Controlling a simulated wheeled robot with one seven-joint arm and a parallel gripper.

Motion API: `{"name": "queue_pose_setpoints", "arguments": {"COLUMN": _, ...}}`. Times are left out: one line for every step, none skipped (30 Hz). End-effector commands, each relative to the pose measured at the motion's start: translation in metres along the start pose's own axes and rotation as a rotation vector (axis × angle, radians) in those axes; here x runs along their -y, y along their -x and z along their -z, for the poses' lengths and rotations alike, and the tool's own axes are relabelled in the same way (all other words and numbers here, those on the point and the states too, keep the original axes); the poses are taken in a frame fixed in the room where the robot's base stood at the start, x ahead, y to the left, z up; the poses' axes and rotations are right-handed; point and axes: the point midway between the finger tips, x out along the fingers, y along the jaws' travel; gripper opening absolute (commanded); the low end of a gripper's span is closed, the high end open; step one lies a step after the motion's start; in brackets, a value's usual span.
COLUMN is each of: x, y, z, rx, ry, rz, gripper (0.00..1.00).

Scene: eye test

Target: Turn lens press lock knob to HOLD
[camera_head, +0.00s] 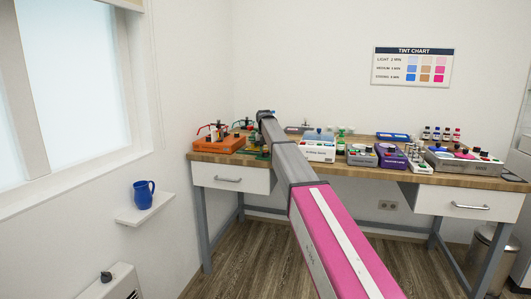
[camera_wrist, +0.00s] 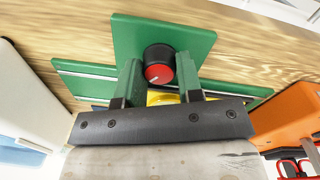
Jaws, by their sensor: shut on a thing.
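In the wrist view the knob (camera_wrist: 158,74) has a black body and a red face with a small pale mark, too small to read a setting from. It sits on a green plate (camera_wrist: 190,38), part of the green lens press. My gripper (camera_wrist: 158,62) has its two green fingers on either side of the knob, shut on it. A yellow part (camera_wrist: 163,97) shows between the fingers. No HOLD label is readable. In the head view only a bit of the green press (camera_head: 256,154) shows on the bench; my arm hides the knob and the fingers.
An orange unit (camera_head: 217,144) stands left of the press; it is at the right in the wrist view (camera_wrist: 288,115). A white box (camera_head: 319,153) and several devices fill the wooden bench (camera_head: 424,180) to the right. A blue mug (camera_head: 143,196) stands on a wall shelf.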

Motion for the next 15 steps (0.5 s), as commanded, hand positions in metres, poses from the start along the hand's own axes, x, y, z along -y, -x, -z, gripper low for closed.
{"name": "queue_pose_setpoints", "arguments": {"x": -0.0001, "y": 0.0008, "z": 0.0006, "rx": 0.0, "ry": -0.03, "rz": -0.001, "gripper": 0.1}}
{"name": "queue_pose_setpoints", "arguments": {"x": -0.0002, "y": 0.0008, "z": 0.0006, "rx": 0.0, "ry": -0.048, "rz": -0.001, "gripper": 0.1}}
{"name": "queue_pose_setpoints", "arguments": {"x": -0.0002, "y": 0.0008, "z": 0.0007, "rx": 0.001, "ry": -0.071, "rz": -0.001, "gripper": 0.1}}
{"name": "queue_pose_setpoints", "arguments": {"x": -0.0002, "y": 0.0008, "z": 0.0007, "rx": 0.002, "ry": -0.085, "rz": 0.0, "gripper": 0.1}}
{"name": "queue_pose_setpoints", "arguments": {"x": -0.0002, "y": 0.0008, "z": 0.0007, "rx": 0.002, "ry": -0.1, "rz": 0.0, "gripper": 0.1}}
{"name": "queue_pose_setpoints", "arguments": {"x": -0.0002, "y": 0.0008, "z": 0.0007, "rx": 0.003, "ry": -0.116, "rz": 0.0, "gripper": 0.1}}
{"name": "queue_pose_setpoints", "arguments": {"x": -0.0002, "y": 0.0009, "z": 0.0007, "rx": 0.003, "ry": -0.128, "rz": 0.0, "gripper": 0.1}}
{"name": "queue_pose_setpoints", "arguments": {"x": -0.0002, "y": 0.0009, "z": 0.0007, "rx": 0.003, "ry": -0.138, "rz": 0.0, "gripper": 0.1}}
{"name": "queue_pose_setpoints", "arguments": {"x": -0.0002, "y": 0.0008, "z": 0.0007, "rx": 0.004, "ry": -0.15, "rz": 0.0, "gripper": 0.1}}
{"name": "queue_pose_setpoints", "arguments": {"x": -0.0002, "y": 0.0008, "z": 0.0007, "rx": 0.004, "ry": -0.159, "rz": 0.0, "gripper": 0.1}}
{"name": "queue_pose_setpoints", "arguments": {"x": -0.0003, "y": 0.0008, "z": 0.0007, "rx": 0.004, "ry": -0.166, "rz": 0.0, "gripper": 0.1}}
{"name": "queue_pose_setpoints", "arguments": {"x": -0.0002, "y": 0.0008, "z": 0.0007, "rx": 0.004, "ry": -0.173, "rz": 0.0, "gripper": 0.1}}
{"name": "queue_pose_setpoints", "arguments": {"x": -0.0002, "y": 0.0008, "z": 0.0007, "rx": 0.004, "ry": -0.178, "rz": 0.0, "gripper": 0.1}}
{"name": "queue_pose_setpoints", "arguments": {"x": -0.0003, "y": 0.0008, "z": 0.0007, "rx": 0.005, "ry": -0.182, "rz": 0.0, "gripper": 0.1}}
{"name": "queue_pose_setpoints", "arguments": {"x": -0.0003, "y": 0.0008, "z": 0.0007, "rx": 0.005, "ry": -0.187, "rz": 0.0, "gripper": 0.1}}
